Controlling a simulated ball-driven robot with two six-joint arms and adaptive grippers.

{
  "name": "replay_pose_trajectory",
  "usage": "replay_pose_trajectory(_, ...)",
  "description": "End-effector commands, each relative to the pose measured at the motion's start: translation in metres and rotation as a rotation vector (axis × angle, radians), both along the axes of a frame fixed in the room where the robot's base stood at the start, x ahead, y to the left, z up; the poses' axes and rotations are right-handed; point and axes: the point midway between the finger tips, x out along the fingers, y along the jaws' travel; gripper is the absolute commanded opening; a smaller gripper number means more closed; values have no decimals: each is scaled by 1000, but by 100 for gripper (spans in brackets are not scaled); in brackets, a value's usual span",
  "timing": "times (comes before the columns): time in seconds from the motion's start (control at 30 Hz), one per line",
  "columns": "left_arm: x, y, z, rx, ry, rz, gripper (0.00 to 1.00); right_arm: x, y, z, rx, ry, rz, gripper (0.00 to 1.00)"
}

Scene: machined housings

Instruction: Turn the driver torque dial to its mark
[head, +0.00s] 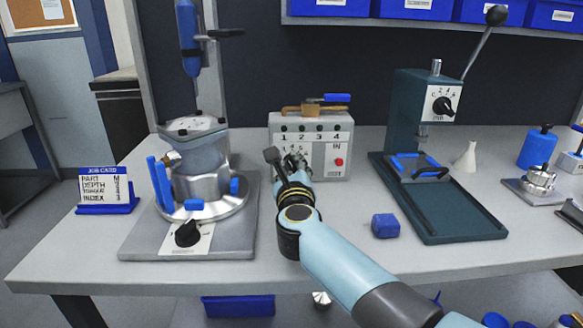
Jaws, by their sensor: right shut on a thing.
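A grey control box (330,150) stands at the back of the bench, with figures 1 to 4, several dark studs, the word IN and a red button on its front. My right gripper (293,163) reaches its lower left front, where part of a second row of figures shows. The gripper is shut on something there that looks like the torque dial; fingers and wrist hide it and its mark. The blue driver (188,38) hangs at the upper left. A job card (104,188) lists part, depth, torque and index; its values are unreadable. My left gripper is out of view.
A round metal housing fixture (200,185) with a black knob (187,234) stands left of my arm. A green press (420,150) with its own black dial (441,106) stands right. A blue block (384,225) lies between arm and press. The front bench edge is mostly clear.

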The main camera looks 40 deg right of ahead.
Motion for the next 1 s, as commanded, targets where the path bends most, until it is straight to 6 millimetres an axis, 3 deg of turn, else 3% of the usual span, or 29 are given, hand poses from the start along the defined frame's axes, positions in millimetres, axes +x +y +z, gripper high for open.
replay_pose_trajectory(0.6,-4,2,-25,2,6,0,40,-2,-2,-2,325,-198,0,0)
replay_pose_trajectory(1.0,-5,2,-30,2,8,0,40,-2,-3,0,407,-248,0,0)
